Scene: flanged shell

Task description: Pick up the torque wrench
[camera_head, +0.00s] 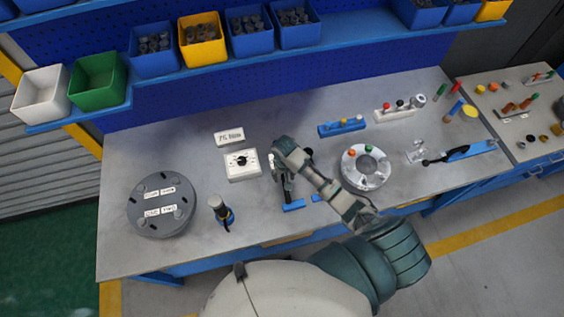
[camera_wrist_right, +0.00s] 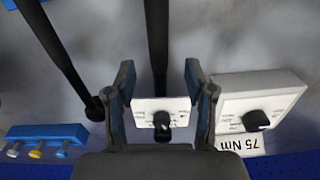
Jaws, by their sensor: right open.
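A dark, rod-like tool that looks like the torque wrench (camera_wrist_right: 157,45) lies lengthwise in the right wrist view, its near end running between my fingers. A white plate with a black knob (camera_wrist_right: 162,118) shows at that end; whether it is part of the tool I cannot tell. My right gripper (camera_wrist_right: 160,75) is open, one finger on each side of the rod, with gaps to both. My left gripper is not in view.
A second dark rod (camera_wrist_right: 65,60) with a round end lies beside. A white dial box (camera_head: 242,165), a "75 Nm" label (camera_head: 229,138), a grey round flange (camera_head: 161,205), a white ring (camera_head: 351,178) and a blue rack (camera_head: 341,128) stand around on the grey table (camera_head: 120,255).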

